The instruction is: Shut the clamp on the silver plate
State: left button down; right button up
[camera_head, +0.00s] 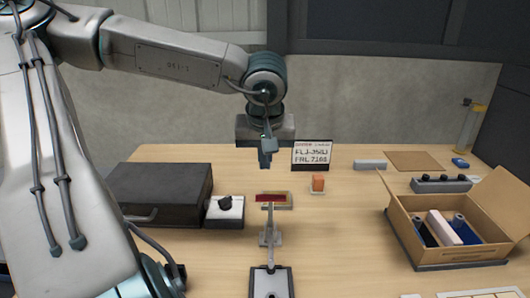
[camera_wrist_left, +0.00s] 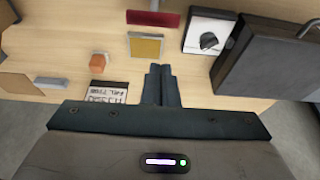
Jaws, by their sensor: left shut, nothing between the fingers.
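The clamp's red bar (camera_head: 270,198) sits on top of a thin grey upright stem, above a metal bracket (camera_head: 270,238). In front of it is the silver plate (camera_head: 281,285) with dark edges, cut off at the bottom of the head view. The red bar also shows at the top of the left wrist view (camera_wrist_left: 153,18). My left gripper (camera_head: 265,162) points down behind the red bar, apart from it. Its fingers (camera_wrist_left: 160,74) are together and empty. My right gripper is not in view.
A yellow square in a pale frame (camera_wrist_left: 146,46) lies just behind the red bar. A knob box (camera_head: 225,210) and black case (camera_head: 165,194) stand left. An orange block (camera_head: 318,183) and sign (camera_head: 311,155) stand behind. An open carton (camera_head: 432,245) is right.

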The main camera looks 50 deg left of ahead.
pick_arm(q)
jog(key=v, duration=0.2)
jog(key=shift+s+d+r, duration=0.1)
jog(key=shift+d+r, duration=0.05)
jog(key=shift+r, duration=0.15)
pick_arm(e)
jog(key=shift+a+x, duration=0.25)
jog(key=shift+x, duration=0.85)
pick_arm(q)
jog(key=shift+f, duration=0.1)
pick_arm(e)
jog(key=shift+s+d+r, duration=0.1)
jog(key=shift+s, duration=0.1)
